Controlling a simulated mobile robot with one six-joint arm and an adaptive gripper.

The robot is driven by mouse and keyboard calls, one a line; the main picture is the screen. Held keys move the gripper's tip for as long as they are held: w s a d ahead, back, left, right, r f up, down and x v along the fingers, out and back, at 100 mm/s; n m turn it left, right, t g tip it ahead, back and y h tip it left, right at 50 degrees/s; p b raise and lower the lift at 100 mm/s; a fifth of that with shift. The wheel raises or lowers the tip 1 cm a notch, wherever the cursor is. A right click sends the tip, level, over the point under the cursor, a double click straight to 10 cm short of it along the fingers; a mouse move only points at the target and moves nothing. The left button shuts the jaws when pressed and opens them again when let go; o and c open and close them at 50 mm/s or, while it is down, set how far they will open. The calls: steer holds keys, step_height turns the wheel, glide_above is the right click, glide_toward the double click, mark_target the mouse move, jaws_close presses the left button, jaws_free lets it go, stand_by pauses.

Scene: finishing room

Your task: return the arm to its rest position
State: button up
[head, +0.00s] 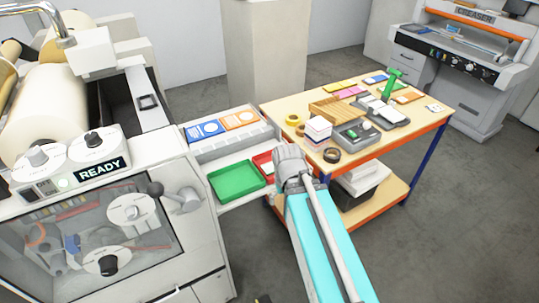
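My arm reaches up from the bottom of the head view as a long cyan link (325,250) with a pale tube along it. It ends in a grey joint (290,163) between the machine's side shelf and the wooden table. My gripper cannot be made out; no fingers show. The grey joint covers part of a red tray (262,161) on the shelf and the near left corner of the table.
A machine (95,200) with a READY sign stands at left; its shelf holds a green tray (237,180) and blue and orange cards. The wooden table (415,125) carries tape rolls, stacked cards, a grey tray and a green-handled tool (391,83). Floor at right is clear.

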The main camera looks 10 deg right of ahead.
steer(key=shift+f+b, duration=1.2)
steer(key=shift+f, duration=0.2)
